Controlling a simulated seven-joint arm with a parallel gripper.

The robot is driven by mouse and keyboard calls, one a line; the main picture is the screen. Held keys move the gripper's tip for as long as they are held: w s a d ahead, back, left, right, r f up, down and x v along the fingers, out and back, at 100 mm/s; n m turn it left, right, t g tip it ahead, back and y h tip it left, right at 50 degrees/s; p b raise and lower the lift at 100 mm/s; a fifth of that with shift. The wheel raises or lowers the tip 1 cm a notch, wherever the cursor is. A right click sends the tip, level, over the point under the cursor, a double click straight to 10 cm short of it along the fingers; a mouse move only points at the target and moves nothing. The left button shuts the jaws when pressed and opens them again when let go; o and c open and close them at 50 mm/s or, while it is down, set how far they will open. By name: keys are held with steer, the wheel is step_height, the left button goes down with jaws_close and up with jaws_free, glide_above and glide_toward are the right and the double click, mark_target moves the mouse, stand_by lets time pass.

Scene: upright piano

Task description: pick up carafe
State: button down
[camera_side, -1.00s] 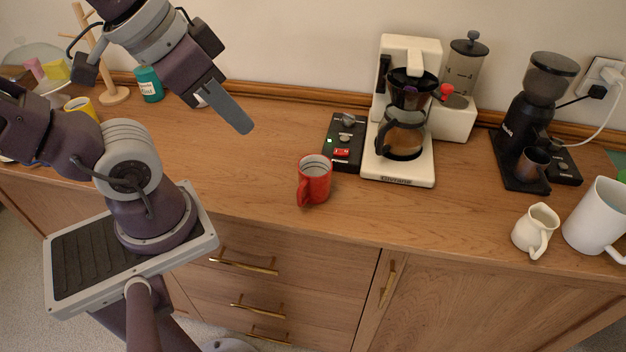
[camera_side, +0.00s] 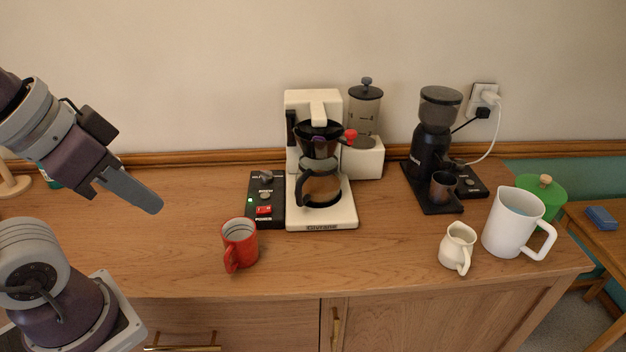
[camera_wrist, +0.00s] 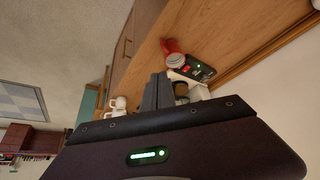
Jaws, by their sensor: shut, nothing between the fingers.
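The glass carafe (camera_side: 320,187) holds brown liquid and has a dark handle toward the left front. It sits upright on the plate of the cream coffee maker (camera_side: 345,213), under the black filter holder. My gripper (camera_side: 152,204) is shut and empty, in the air to the left of the coffee maker and well apart from the carafe. In the wrist view my fingers (camera_wrist: 156,92) point toward the coffee maker, and the carafe is mostly hidden behind them.
A red mug (camera_side: 240,245) stands in front of the black switch box (camera_side: 265,210), left of the coffee maker. A black grinder (camera_side: 432,150), a small cream jug (camera_side: 457,247) and a white pitcher (camera_side: 510,225) stand to the right.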

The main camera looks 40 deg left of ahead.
steer(key=c, duration=2.2)
jaws_free()
steer(key=c, duration=1.3)
jaws_free()
steer(key=shift+c, duration=0.2)
